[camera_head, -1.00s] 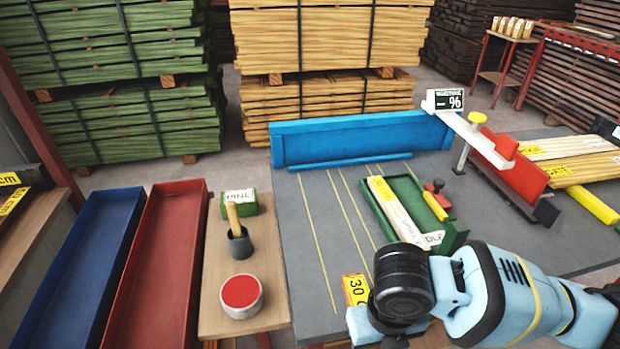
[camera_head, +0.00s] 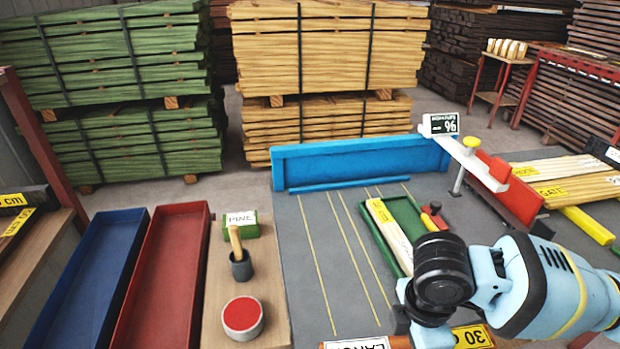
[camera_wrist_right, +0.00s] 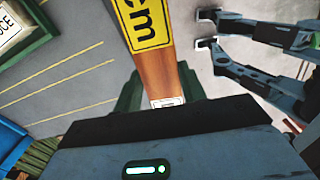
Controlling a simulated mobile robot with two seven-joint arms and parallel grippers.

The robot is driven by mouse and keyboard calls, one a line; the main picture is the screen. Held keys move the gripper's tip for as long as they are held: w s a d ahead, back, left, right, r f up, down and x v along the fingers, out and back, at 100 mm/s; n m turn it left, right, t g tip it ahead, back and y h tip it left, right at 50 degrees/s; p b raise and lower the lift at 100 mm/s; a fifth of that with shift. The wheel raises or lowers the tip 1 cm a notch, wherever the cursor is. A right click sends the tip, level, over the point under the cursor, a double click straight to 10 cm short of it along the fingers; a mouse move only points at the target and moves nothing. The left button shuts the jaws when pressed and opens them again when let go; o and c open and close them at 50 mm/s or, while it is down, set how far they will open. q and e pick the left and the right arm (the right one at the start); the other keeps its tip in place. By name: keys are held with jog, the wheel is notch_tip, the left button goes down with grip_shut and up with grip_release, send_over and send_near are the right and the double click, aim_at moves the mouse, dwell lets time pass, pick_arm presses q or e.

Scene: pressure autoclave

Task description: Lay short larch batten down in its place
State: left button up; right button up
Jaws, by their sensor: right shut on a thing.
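The short larch batten (camera_head: 398,342) shows at the bottom edge of the head view, running left to right. It has a white LARCH label at its left end and a yellow 30 cm label toward the right. In the right wrist view the orange-brown batten (camera_wrist_right: 165,70) runs down between the dark fingers of my right gripper (camera_wrist_right: 157,92), which is shut on it. In the head view my wrist hides those fingers. My left gripper (camera_wrist_right: 207,30) shows only at the right of the wrist view, its tips apart and empty.
A green tray (camera_head: 376,238) with a labelled pale batten lies on the grey, yellow-lined table (camera_head: 310,245). A blue fence (camera_head: 360,160) stands behind. Red (camera_head: 165,265) and blue (camera_head: 85,275) troughs lie left. A red stop (camera_head: 515,195) and pale battens (camera_head: 565,185) lie right.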

jog(key=m, duration=0.1)
jog(key=d+r+m, duration=0.1)
jog(key=m, duration=0.3)
jog(key=shift+w+d+r, duration=0.2)
jog(key=shift+d+r, duration=0.1)
jog(key=shift+r, duration=0.1)
jog(key=m, duration=0.2)
jog(key=d+r+m, duration=0.1)
jog(key=m+p, duration=0.1)
jog(key=m, duration=0.1)
jog(key=shift+d+r+m, duration=0.15)
jog(key=shift+r+m, duration=0.1)
jog(key=shift+m, duration=0.05)
jog(key=m, duration=0.2)
jog(key=d+r+m, duration=0.1)
jog(key=m, duration=0.1)
jog(key=shift+w+d+r+m, duration=0.1)
jog(key=shift+r+m, duration=0.05)
jog(key=shift+m, duration=0.25)
jog(key=m, duration=0.1)
jog(key=r+m, duration=0.1)
jog(key=m, duration=0.1)
jog(key=shift+d, duration=0.4)
pick_arm(q)
jog(key=shift+w+a+r+t, duration=0.1)
jog(key=shift+w+r+t, duration=0.2)
jog(key=shift+w+r, duration=0.8)
jog(key=shift+s, duration=0.15)
pick_arm(e)
jog(key=shift+a+f, duration=0.15)
